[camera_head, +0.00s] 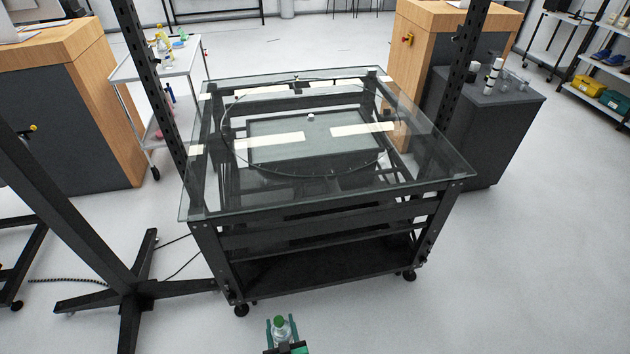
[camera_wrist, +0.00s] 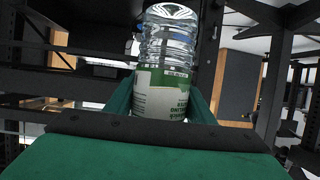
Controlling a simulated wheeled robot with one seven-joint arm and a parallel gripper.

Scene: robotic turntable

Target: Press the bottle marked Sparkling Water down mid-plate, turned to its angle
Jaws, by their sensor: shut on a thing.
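The bottle looks roughly upright. The glass turntable plate (camera_head: 240,160) lies on the black-framed table, some way beyond my gripper, with a small white piece (camera_head: 310,116) near its middle. The bottle and plate are apart.
The glass tabletop (camera_head: 420,175) sits on a black wheeled frame with tall dark posts (camera_head: 150,85) at its sides. A black stand (camera_head: 135,290) is at left. A white cart with bottles (camera_head: 165,60) stands behind left, a dark cabinet (camera_head: 485,130) at right.

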